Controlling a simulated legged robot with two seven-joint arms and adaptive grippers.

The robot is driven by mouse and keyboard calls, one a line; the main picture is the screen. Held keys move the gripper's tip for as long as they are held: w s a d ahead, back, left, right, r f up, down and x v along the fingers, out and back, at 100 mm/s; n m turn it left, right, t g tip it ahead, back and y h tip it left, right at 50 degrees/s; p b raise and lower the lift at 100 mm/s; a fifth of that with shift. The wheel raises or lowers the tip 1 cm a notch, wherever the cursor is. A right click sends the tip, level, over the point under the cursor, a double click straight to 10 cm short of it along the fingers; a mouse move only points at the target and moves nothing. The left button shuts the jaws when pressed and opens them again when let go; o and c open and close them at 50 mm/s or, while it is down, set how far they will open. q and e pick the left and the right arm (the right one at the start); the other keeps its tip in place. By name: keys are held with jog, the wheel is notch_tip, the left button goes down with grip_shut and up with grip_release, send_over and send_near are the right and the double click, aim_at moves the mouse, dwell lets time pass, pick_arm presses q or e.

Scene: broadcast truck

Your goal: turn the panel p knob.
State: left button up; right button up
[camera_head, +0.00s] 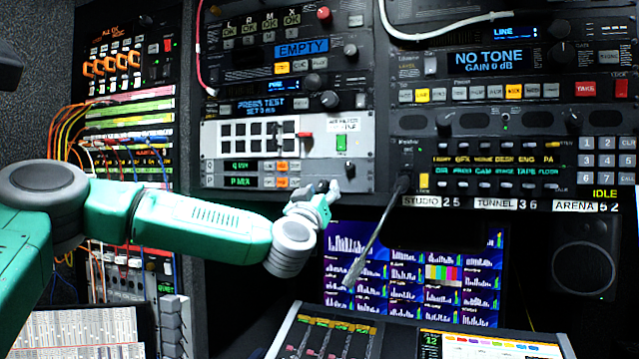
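The light grey panel (222,137) in the middle rack has two rows with small green displays, marked Q and P at their left. My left gripper (324,187) is at the right end of the P row, coming up from below. My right gripper is not in view.
A gooseneck microphone (372,243) hangs close on the right. Below are a monitor (410,268) and a mixing console (325,335). Patch cables (72,125) hang at the left.

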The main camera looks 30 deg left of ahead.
aim_at(322, 187)
pick_arm(q)
jog(key=shift+w+d+r, duration=0.45)
jog(key=shift+w, duration=0.15)
jog(key=shift+w+d+r, duration=0.1)
jog(key=shift+d+r, duration=0.05)
jog(key=shift+r, duration=0.15)
jog(key=shift+a+r+p, duration=0.2)
jog(key=shift+r+p, duration=0.05)
jog(key=shift+p, duration=0.05)
jog(key=a, duration=0.1)
jog(key=w+a+f, duration=0.1)
jog(key=a, duration=0.1)
jog(key=shift+w+a+f, duration=0.1)
jog(key=shift+w+f, duration=0.05)
jog(key=shift+a, duration=0.25)
jog(key=shift+c, duration=0.8)
jog(key=shift+d, duration=0.25)
jog(key=c, duration=0.6)
jog(key=shift+d, duration=0.5)
grip_shut()
jog(key=shift+s+d+r, duration=0.25)
jog(key=shift+s+d, duration=0.05)
jog(key=shift+d, duration=0.2)
jog(key=shift+a, duration=0.5)
jog(key=shift+m, duration=0.3)
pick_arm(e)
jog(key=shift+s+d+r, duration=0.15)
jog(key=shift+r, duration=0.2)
